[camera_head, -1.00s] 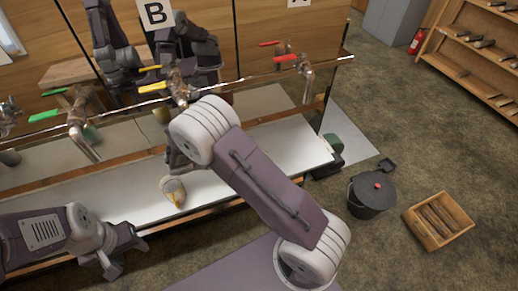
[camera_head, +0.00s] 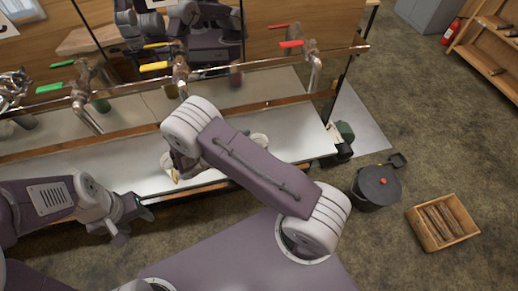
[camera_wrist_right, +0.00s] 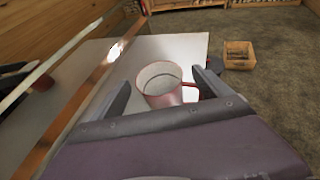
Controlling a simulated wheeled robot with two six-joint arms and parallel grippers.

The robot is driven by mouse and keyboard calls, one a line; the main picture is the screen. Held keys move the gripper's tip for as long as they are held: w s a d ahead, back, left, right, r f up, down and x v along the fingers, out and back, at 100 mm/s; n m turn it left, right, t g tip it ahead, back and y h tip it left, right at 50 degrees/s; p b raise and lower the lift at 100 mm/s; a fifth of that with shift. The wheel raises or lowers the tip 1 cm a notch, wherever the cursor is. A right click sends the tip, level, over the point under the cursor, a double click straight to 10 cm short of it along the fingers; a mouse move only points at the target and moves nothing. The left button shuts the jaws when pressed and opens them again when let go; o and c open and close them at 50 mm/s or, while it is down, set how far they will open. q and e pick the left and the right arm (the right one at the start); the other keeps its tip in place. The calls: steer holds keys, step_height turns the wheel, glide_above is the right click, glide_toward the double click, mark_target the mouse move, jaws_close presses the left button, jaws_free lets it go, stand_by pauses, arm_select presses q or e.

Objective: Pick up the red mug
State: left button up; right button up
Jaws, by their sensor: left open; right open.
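The red mug (camera_wrist_right: 165,88) stands upright on the white shelf in the right wrist view. Its inside is pale and its handle points right. My right gripper (camera_wrist_right: 163,78) is open, with a finger on either side of the mug in this view; I cannot tell whether they touch it. In the head view, my right arm hides most of that gripper, and a pale mug rim (camera_head: 259,139) shows behind the arm, colour unclear. My left gripper (camera_head: 132,220) is open and empty at the shelf's front edge, to the left.
A mug with yellow on it (camera_head: 169,161) stands on the white shelf (camera_head: 300,143), partly hidden by my right arm. Taps with green (camera_head: 62,87), yellow (camera_head: 155,66) and red (camera_head: 291,43) handles line the back. A black pot (camera_head: 375,187) and wooden crate (camera_head: 442,222) stand on the floor.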

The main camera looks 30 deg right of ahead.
mark_target(265, 139)
steer(key=p+x, duration=0.1)
steer(key=x, duration=0.4)
steer(key=shift+w+d+f, duration=0.1)
steer(key=shift+w+d, duration=0.05)
steer(key=shift+d, duration=0.25)
steer(key=shift+a, duration=0.1)
steer(key=shift+c, duration=1.2)
steer(key=c, duration=1.3)
